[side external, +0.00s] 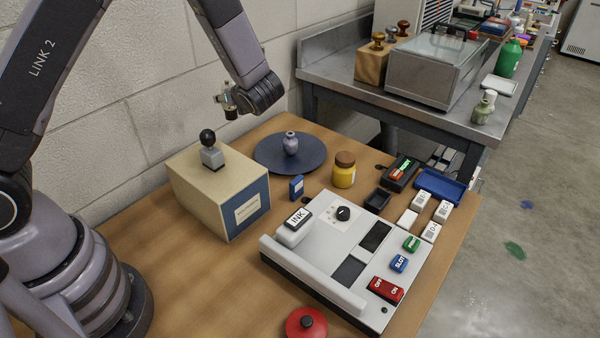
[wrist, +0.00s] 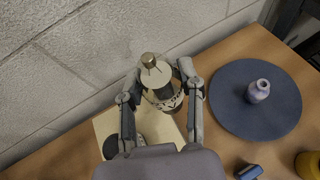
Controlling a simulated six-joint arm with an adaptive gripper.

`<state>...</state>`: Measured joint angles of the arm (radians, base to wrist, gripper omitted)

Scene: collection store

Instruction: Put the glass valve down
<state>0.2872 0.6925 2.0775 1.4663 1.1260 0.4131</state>
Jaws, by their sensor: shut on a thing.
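My gripper (side external: 228,101) is raised above the table near the wall, behind and above the cream box (side external: 188,178). It is shut on the glass valve (side external: 231,113), which shows as a small dark, brownish piece hanging at the fingers. In the wrist view my gripper (wrist: 160,88) has one finger on each side of the valve (wrist: 157,72), which has a brass-coloured tip, a pale round collar and a dark body with pale markings. Its lower end is hidden in that view. The valve is clear of the table and seems apart from the box.
A round dark-blue mat (side external: 268,157) bears a small purple vase (side external: 290,143). A black-knobbed grey block (side external: 211,155) stands on the box. Bare wood (side external: 165,262) lies in front of the box.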

